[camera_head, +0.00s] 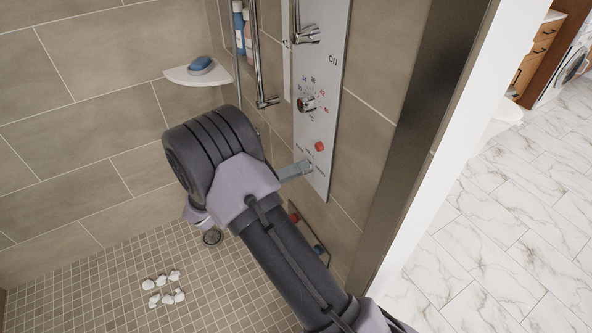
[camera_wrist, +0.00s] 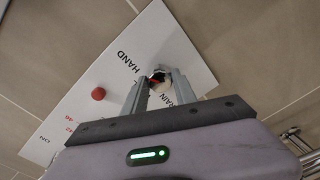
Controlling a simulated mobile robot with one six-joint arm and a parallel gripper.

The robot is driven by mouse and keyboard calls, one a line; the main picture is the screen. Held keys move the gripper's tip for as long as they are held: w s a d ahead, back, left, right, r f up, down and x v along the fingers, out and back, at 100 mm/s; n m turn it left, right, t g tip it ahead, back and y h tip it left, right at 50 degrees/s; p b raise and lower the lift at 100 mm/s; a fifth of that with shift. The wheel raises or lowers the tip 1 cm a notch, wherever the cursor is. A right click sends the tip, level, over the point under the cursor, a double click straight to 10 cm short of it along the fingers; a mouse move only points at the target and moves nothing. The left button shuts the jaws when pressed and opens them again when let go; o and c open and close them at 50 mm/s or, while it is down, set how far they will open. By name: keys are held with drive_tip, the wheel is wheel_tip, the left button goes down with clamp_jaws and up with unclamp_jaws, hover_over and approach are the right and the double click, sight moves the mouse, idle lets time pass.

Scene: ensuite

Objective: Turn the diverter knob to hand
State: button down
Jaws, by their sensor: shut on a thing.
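The shower control panel (camera_head: 322,60) is a tall pale plate on the tiled wall. The diverter knob (camera_wrist: 158,76) is near its lower end, between my fingertips in the wrist view. Beside it the words HAND and RAIN are printed on the panel (camera_wrist: 178,50); other lettering is partly covered. My gripper (camera_wrist: 156,80) is shut on the knob, with one finger on each side. In the head view my gripper (camera_head: 306,168) reaches the panel's lower end from the left, and the knob is mostly hidden there. I cannot tell which label the knob points to.
Above are a red button (camera_head: 320,146), a temperature knob (camera_head: 306,104) and an ON lever (camera_head: 306,35). A corner shelf (camera_head: 197,76) holds a blue soap (camera_head: 200,64). Bottles (camera_head: 242,28) stand behind the shower rail (camera_head: 258,60). White pieces (camera_head: 163,290) lie on the floor.

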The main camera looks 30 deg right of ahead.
drive_tip(key=c, duration=1)
unclamp_jaws()
drive_tip(key=a+p, duration=0.4)
drive_tip(key=a, duration=1.3)
drive_tip(key=shift+s+a+r+p, duration=0.2)
drive_tip(key=shift+s+r+p, duration=0.15)
drive_tip(key=shift+s, duration=0.1)
drive_tip(key=s+d+r+g+y, duration=0.4)
drive_tip(key=s+d+r+y, duration=0.3)
drive_tip(key=s+r+y, duration=0.3)
drive_tip(key=s+a+r+t+y, duration=0.7)
drive_tip(key=s+r+t+y, duration=0.1)
drive_tip(key=s, duration=0.4)
drive_tip(key=shift+t+y, duration=0.4)
drive_tip(key=shift+y, duration=0.4)
